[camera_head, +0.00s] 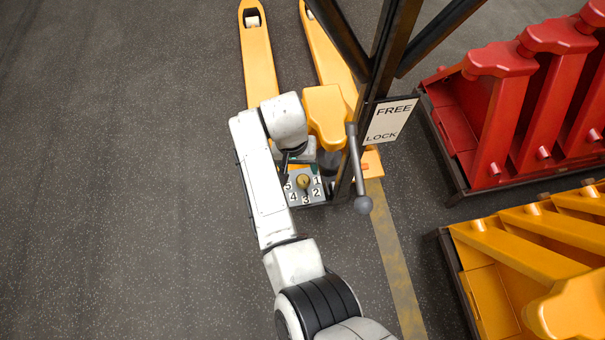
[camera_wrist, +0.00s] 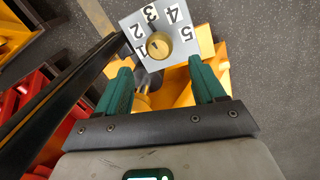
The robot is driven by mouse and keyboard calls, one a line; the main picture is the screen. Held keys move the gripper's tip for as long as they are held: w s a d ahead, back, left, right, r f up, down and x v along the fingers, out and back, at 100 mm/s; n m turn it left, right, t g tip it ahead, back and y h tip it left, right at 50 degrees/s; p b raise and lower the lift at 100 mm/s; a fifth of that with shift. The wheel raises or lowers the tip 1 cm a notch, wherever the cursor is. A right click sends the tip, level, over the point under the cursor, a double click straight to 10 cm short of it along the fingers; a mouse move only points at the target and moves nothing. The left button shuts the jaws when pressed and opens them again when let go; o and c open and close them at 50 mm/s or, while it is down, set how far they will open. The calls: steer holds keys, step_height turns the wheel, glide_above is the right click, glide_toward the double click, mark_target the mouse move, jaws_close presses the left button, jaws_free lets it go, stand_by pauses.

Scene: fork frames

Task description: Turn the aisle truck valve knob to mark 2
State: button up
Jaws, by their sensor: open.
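The valve knob (camera_head: 303,182) is a round yellow knob on a grey plate (camera_wrist: 200,46) with marks 1 to 5, on the yellow aisle truck (camera_head: 326,112). My gripper (camera_wrist: 160,74) is open with green fingers spread apart. The knob shows beyond the fingertips, apart from both. In the head view my arm hides most of the gripper.
A dark post and a grey lever with a ball end (camera_head: 363,204) stand right of the plate, near a FREE/LOCK sign (camera_head: 391,120). Red racks (camera_head: 490,110) and yellow racks (camera_head: 540,240) stand at the right. The floor at the left is clear.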

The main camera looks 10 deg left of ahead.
mark_target(303, 179)
steer(key=f, duration=0.2)
steer(key=f+b, duration=0.1)
steer(key=f, duration=0.1)
steer(key=f+b, duration=0.1)
steer(key=f, duration=0.1)
steer(key=shift+d+f, duration=0.4)
steer(key=shift+c, duration=0.3)
steer(key=c, duration=1)
steer(key=shift+r, duration=0.1)
